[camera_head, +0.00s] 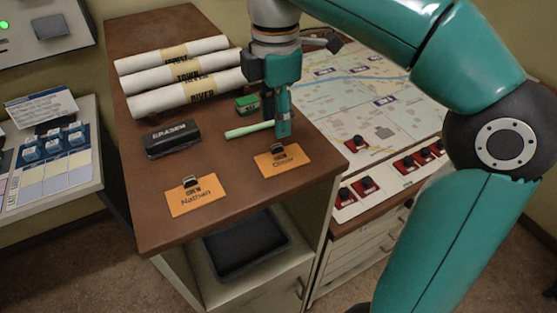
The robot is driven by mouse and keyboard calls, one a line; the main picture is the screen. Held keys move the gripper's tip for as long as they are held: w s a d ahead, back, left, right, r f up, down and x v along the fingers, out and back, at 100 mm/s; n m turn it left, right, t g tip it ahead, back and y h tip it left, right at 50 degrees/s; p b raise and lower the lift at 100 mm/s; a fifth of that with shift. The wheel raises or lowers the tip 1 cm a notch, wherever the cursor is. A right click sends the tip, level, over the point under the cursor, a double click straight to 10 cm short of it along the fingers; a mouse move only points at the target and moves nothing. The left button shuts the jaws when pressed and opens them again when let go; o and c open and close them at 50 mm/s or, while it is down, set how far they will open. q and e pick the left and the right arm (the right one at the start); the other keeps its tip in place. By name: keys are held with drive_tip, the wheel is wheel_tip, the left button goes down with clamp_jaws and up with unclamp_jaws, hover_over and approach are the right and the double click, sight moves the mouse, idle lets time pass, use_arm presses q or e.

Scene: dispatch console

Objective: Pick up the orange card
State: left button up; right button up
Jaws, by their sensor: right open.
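Two orange cards with black clips lie flat on the brown cabinet top (230,228). One orange card (194,202) reads "Nathan" and lies near the front left. The other orange card (287,164) lies to the right, near the right edge; its name is too small to read surely. My right gripper (283,130) points down just behind the right card, its fingers apart from the card's clip as far as I can see. It is open, with no card in it. My left gripper is not in view.
A light green stick (247,130) lies beside my right gripper. A black eraser (172,138), a small green box (246,105) and rolled papers (172,57) lie behind. A map console (360,90) with red switches stands at right. A dark tray (245,247) sits on the shelf below.

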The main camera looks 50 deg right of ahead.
sight(276, 145)
drive_tip(key=shift+f, duration=2.95)
clamp_jaws()
